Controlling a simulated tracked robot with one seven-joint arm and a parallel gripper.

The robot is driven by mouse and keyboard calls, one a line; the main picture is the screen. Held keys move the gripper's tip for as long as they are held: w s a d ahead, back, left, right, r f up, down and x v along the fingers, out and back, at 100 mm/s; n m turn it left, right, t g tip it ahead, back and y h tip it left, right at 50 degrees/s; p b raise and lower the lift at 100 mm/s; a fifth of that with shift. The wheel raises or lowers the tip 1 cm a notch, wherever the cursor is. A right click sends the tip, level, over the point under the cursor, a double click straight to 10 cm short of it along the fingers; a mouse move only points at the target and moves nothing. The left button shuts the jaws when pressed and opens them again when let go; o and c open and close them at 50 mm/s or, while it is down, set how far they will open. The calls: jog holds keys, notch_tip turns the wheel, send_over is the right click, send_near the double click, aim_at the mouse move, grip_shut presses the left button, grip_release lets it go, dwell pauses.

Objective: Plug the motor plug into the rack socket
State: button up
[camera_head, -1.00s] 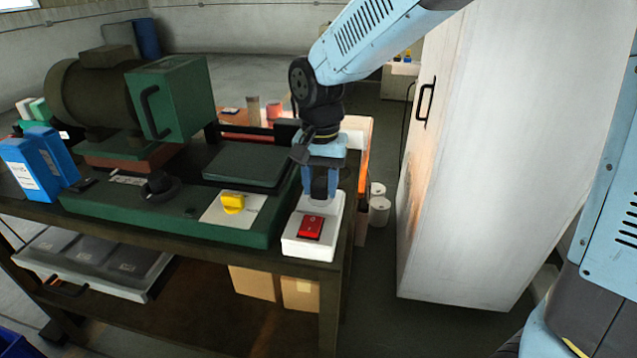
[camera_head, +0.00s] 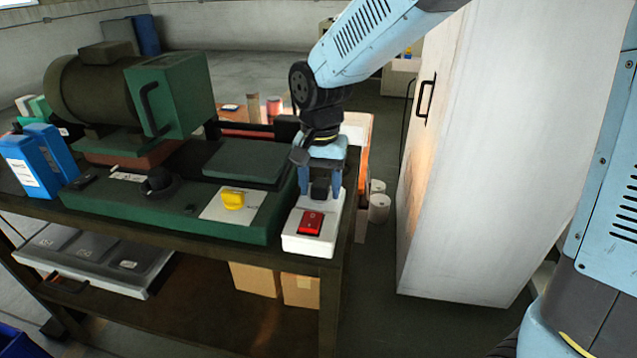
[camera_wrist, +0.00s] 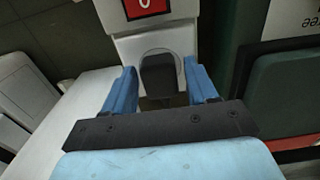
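The motor plug (camera_head: 320,189) is a small black block at the back half of the white rack socket (camera_head: 308,245), which has a red rocker switch (camera_head: 311,222) in front. In the wrist view the plug (camera_wrist: 158,76) sits in the rounded recess of the white socket (camera_wrist: 160,42). How deep it is seated cannot be told. My gripper (camera_head: 320,190) is over the socket, with one blue finger on each side of the plug. In the wrist view a narrow gap shows between each finger and the plug, so my gripper (camera_wrist: 161,88) looks open around it.
A green machine base (camera_head: 165,215) with a yellow knob (camera_head: 233,200) lies just left of the socket. A dark motor (camera_head: 95,95) stands behind it. Blue boxes (camera_head: 30,165) are at the far left. A tall white cabinet (camera_head: 470,170) stands to the right, across a floor gap.

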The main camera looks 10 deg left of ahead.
jog(key=shift+o, duration=1.2)
jog(key=shift+r, duration=0.1)
notch_tip(320, 180, up, 14)
jog(key=shift+f, duration=0.2)
jog(key=s+d+r+t, duration=0.2)
jog(key=d, duration=1.4)
jog(key=s+d+f+t, duration=0.1)
jog(key=s+d, duration=0.3)
jog(key=d, duration=0.3)
jog(key=s+d+f+n+t, duration=0.1)
jog(key=s+d+t, duration=0.1)
jog(key=s+d, duration=0.2)
jog(key=d, duration=0.3)
jog(key=shift+s+t, duration=0.3)
jog(key=shift+s, duration=0.05)
